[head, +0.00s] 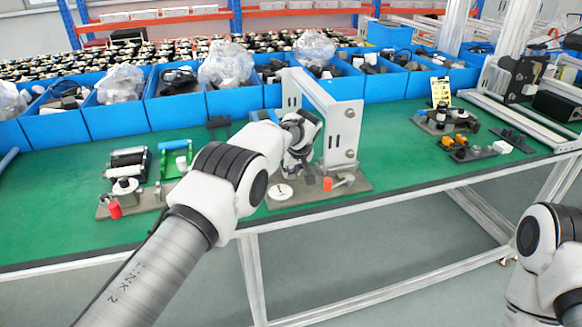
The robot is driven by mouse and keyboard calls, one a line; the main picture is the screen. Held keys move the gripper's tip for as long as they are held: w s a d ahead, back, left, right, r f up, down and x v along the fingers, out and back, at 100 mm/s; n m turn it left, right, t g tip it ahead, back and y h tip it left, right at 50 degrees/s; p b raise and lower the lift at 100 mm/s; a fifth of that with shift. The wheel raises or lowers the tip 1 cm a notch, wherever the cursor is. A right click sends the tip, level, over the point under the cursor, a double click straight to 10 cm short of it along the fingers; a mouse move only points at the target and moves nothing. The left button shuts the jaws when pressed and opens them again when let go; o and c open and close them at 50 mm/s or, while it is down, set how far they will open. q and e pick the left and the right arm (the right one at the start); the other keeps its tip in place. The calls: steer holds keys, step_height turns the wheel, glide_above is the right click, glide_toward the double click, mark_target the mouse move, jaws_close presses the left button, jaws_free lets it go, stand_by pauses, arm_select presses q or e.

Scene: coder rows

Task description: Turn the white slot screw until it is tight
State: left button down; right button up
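A white disc (280,191), which looks like the white slot screw, lies on the front left of a grey-brown base plate (353,187) at the middle of the green table. Its slot is too small to make out clearly. My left gripper (309,179) hangs down over this plate, just right of the disc and seemingly apart from it. Its fingers are small and partly hidden by my own wrist, so whether they are open cannot be told. Only links of my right arm show at the lower right.
A tall grey metal bracket (343,135) stands right behind my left wrist. An orange knob (328,184) is on the same plate. A red knob (115,210) is at left. Blue bins (115,119) line the back.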

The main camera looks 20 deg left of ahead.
arm_select(q)
steer(key=m+p, duration=0.1)
steer(key=m+h+p, duration=0.1)
steer(key=m+p, duration=0.1)
steer(key=a+m+h+p, duration=0.1)
steer(key=m+p, duration=0.1)
steer(key=shift+s+r+t, duration=0.15)
steer(key=shift+r+t, duration=0.15)
steer(key=shift+t, duration=0.1)
steer(key=shift+a+m+h+p, duration=0.15)
steer(key=shift+m+h+p, duration=0.35)
steer(key=shift+m, duration=0.3)
steer(key=shift+a+f+m, duration=0.1)
steer(key=shift+f+m, duration=0.2)
steer(key=shift+m, duration=0.4)
steer(key=shift+s+a+f+m+h+b, duration=0.1)
steer(key=shift+m+h+b, duration=0.6)
steer(key=shift+m+b, duration=0.25)
steer(key=shift+r+m, duration=0.2)
steer(key=shift+m, duration=0.05)
